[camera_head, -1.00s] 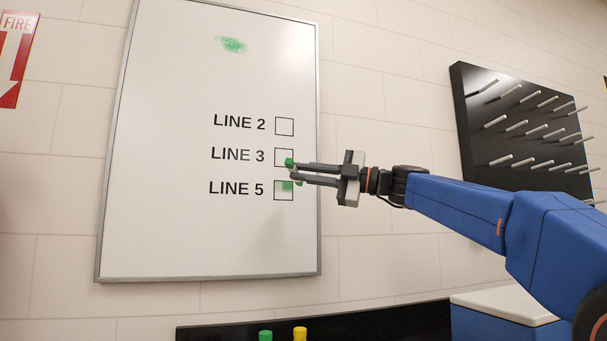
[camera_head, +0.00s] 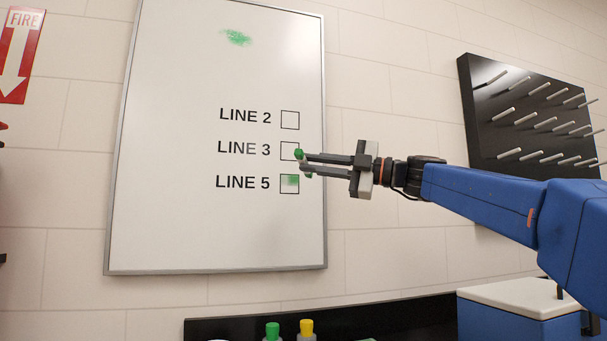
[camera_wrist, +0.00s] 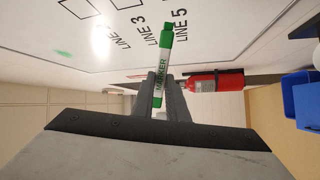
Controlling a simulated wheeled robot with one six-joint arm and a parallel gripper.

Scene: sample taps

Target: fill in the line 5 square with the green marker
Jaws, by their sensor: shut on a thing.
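The whiteboard (camera_head: 160,200) carries printed lines with squares. The line 5 square (camera_head: 290,184) has a soft green patch over much of its upper part, while its lower part looks white. My gripper (camera_head: 306,164) is shut on the green marker (camera_wrist: 160,75), which points away from the wrist toward the board. In the head view the marker's green end (camera_head: 299,154) shows at the fingertips, in front of the line 3 square (camera_head: 287,150) and above the line 5 square. I cannot tell whether the tip touches the board. The line 5 square is not clear in the wrist view.
A green smudge (camera_head: 237,38) is high on the board. Green-capped (camera_head: 272,331) and yellow-capped (camera_head: 306,328) items stand below it. A black peg rack (camera_head: 530,120) hangs at right. The wrist view shows a red extinguisher (camera_wrist: 216,81) and blue bins (camera_wrist: 302,98).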

